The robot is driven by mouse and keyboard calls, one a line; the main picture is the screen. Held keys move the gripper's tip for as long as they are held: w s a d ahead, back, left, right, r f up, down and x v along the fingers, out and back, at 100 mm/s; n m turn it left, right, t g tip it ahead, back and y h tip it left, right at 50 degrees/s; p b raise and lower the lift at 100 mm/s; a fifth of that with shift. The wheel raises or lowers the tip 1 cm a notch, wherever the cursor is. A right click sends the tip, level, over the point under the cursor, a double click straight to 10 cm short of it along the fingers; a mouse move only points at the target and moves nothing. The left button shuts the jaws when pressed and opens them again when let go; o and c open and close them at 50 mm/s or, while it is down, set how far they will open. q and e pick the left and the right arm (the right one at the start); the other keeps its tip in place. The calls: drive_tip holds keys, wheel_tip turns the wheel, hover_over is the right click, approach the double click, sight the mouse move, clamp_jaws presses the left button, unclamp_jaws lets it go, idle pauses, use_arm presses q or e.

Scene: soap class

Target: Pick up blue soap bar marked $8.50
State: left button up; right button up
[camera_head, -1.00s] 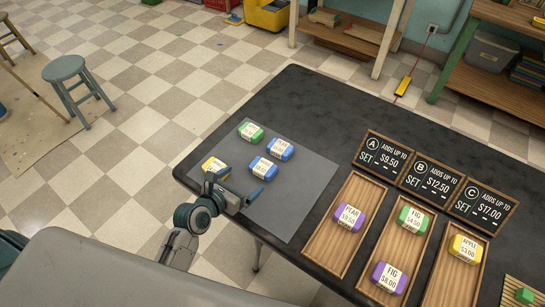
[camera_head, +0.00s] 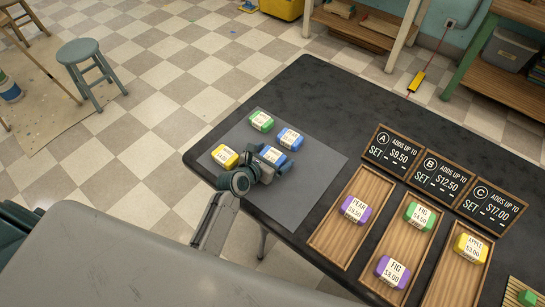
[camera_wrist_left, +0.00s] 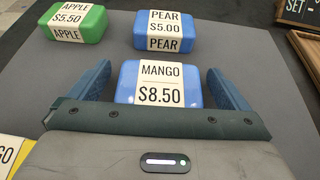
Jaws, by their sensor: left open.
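The blue soap bar marked MANGO $8.50 (camera_wrist_left: 160,84) lies on the grey mat (camera_wrist_left: 265,110), between the two fingers of my left gripper (camera_wrist_left: 162,88) in the wrist view. The fingers are open, one on each side, with a gap to the bar on both sides. In the head view the bar (camera_head: 272,156) is partly hidden by my left gripper (camera_head: 272,160). A second blue bar, marked PEAR $5.00 (camera_wrist_left: 164,31), lies just beyond it. My right gripper is not in view.
A green bar marked APPLE $5.50 (camera_wrist_left: 75,22) and a yellow bar (camera_head: 225,156) also lie on the mat. To the right, wooden trays (camera_head: 329,240) hold purple, green and yellow bars, below black price signs (camera_head: 393,151).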

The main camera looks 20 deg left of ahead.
use_arm(q)
drive_tip(key=c, duration=1.1)
